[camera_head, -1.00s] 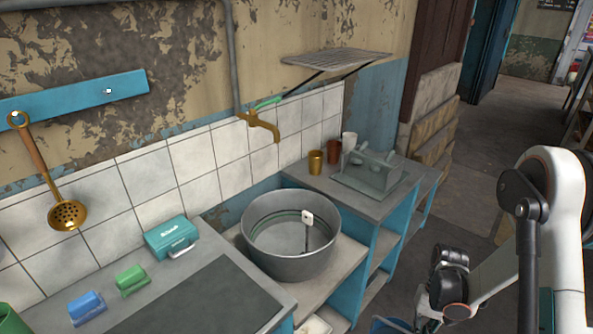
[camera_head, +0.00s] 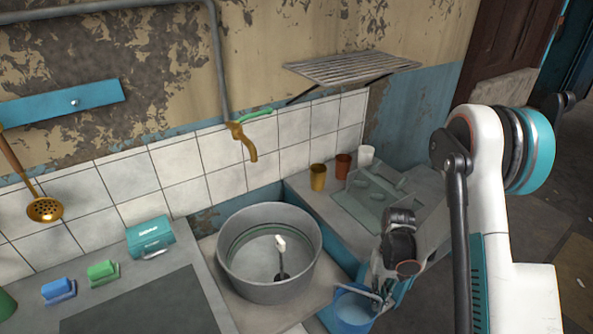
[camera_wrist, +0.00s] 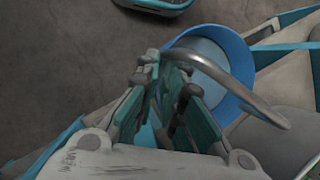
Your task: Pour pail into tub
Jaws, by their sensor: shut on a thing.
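The blue pail (camera_head: 354,309) with a metal handle is at the bottom of the head view, below and right of the tub. It also shows in the wrist view (camera_wrist: 236,72), with a pale blue interior; I cannot tell its fill level. My gripper (camera_head: 376,288) is shut on the pail's handle. In the wrist view my gripper (camera_wrist: 168,98) has its fingers at the handle, beside the pail's rim. The wide grey metal tub (camera_head: 240,285) stands on the counter, left of the pail and apart from it. A white-topped stick-like item (camera_head: 281,255) is inside the tub.
A brass tap (camera_head: 243,142) sticks out of the tiled wall above the tub. A grey rack (camera_head: 375,198) and several cups (camera_head: 318,177) stand on the right counter. A wire shelf (camera_head: 350,68) hangs above.

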